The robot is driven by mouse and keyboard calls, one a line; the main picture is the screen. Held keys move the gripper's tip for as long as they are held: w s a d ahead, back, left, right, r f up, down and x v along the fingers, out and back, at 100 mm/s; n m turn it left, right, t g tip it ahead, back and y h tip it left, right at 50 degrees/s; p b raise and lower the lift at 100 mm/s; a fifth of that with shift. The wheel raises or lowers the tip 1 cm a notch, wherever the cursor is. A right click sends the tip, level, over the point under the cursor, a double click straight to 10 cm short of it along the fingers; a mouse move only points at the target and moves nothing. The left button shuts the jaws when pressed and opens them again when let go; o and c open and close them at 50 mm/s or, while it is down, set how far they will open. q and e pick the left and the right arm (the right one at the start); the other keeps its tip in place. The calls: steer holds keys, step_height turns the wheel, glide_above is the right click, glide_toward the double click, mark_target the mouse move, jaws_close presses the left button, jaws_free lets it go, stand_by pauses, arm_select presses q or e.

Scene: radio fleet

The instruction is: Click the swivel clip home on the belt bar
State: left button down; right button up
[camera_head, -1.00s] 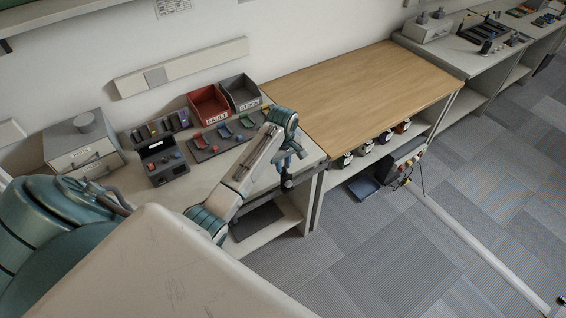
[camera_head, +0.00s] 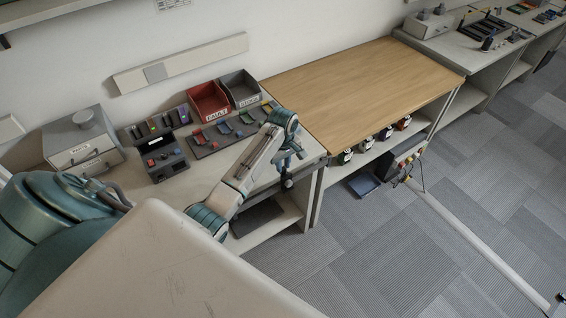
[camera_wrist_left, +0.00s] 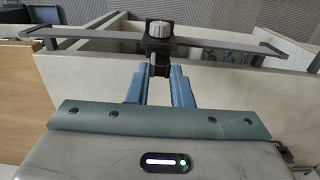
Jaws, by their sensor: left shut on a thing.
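My left gripper (camera_head: 288,163) is at the front right corner of the pale bench, pointing down. In the left wrist view its two blue fingers (camera_wrist_left: 159,76) are closed on a small dark piece (camera_wrist_left: 159,64), which I take for the swivel clip. Just beyond the fingers is a black block with a ribbed silver knob (camera_wrist_left: 160,29). This block sits at the middle of a long grey bar (camera_wrist_left: 100,37), which I take for the belt bar. The dark piece appears right at the block; I cannot tell whether it is seated. My right gripper is not in view.
The pale bench holds a red bin (camera_head: 208,100), a grey bin (camera_head: 240,88), a tray of coloured parts (camera_head: 222,132), a dark stand (camera_head: 165,160) and a drawer box (camera_head: 83,145). A bare wooden table (camera_head: 360,85) adjoins on the right. Grey floor lies in front.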

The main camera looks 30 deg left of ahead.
arm_select(q)
steer(key=shift+f+b, duration=0.35)
steer(key=shift+f, duration=1)
steer(key=shift+s+f, duration=0.15)
steer(key=shift+f, duration=0.05)
steer(key=c, duration=1.2)
jaws_free()
step_height(320, 180, up, 11)
steer(key=b, duration=0.3)
steer(key=shift+f, duration=0.15)
